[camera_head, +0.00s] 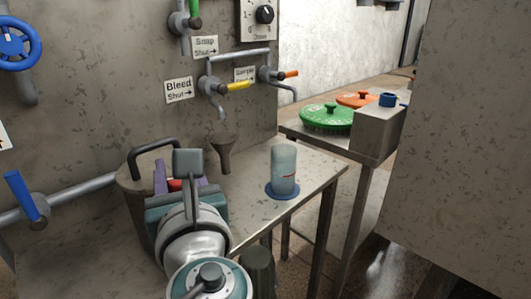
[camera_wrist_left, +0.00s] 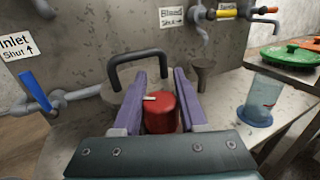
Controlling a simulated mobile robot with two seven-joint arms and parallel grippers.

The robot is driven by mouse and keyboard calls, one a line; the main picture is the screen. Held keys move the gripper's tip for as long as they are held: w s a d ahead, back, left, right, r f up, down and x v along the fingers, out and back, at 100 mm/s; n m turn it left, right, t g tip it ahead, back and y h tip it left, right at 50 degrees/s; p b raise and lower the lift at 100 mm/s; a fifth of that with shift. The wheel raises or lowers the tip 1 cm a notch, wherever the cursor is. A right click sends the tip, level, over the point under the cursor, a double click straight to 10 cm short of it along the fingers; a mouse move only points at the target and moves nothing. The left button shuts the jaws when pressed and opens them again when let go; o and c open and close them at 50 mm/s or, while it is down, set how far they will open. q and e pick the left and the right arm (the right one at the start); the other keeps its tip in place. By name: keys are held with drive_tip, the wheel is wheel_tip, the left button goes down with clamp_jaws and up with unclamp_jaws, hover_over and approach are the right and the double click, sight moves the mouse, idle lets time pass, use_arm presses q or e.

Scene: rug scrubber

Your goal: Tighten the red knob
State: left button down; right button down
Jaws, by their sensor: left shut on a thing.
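The red knob (camera_wrist_left: 161,113) has a short white mark on its top and sits between the two purple fingers of my left gripper (camera_wrist_left: 159,88) in the left wrist view. The fingers are shut on its sides. In the head view, only a sliver of the red knob (camera_head: 176,185) shows past my left gripper (camera_head: 174,178); my wrist hides the rest. The knob is at a grey canister (camera_head: 131,196) with a dark arched handle (camera_head: 152,147). My right gripper is not in view.
A funnel (camera_head: 223,152) stands just right of the canister. A pale cup on a blue base (camera_head: 284,170) is further right on the metal table. Pipes with a yellow lever (camera_head: 238,85) are on the wall. Green (camera_head: 326,116) and orange (camera_head: 358,99) round scrubbers lie behind.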

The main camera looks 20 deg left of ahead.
use_arm(q)
drive_tip(key=n+g+y+b, duration=0.1)
drive_tip(key=n+g+y, duration=0.1)
drive_tip(key=n+g, duration=0.1)
drive_tip(key=shift+s+a+f+g+y+b, duration=0.1)
drive_tip(key=shift+s+g+y+b, duration=0.05)
drive_tip(key=shift+g+y+b, duration=0.2)
drive_tip(key=n+g+b, duration=0.2)
drive_tip(key=g+b, duration=0.1)
drive_tip(key=s+n+g+y+b, duration=0.1)
drive_tip(key=n+g+b, duration=0.1)
drive_tip(key=g+b, duration=0.1)
drive_tip(key=s+n+g+y+b, duration=0.1)
drive_tip(key=n+g+b, duration=0.2)
drive_tip(key=g+b, duration=0.1)
drive_tip(key=shift+a+f+g+y, duration=0.15)
drive_tip(key=shift+a+g+y, duration=0.1)
drive_tip(key=shift+g, duration=0.1)
drive_tip(key=shift+s+r+n+g+b, duration=0.15)
drive_tip(key=shift+r+n+g+b, duration=0.15)
drive_tip(key=shift+n+g+b, duration=0.65)
drive_tip(key=shift+m, duration=0.25)
drive_tip(key=c, duration=0.7)
unclamp_jaws()
drive_tip(key=shift+c, duration=0.2)
drive_tip(key=shift+a, duration=0.1)
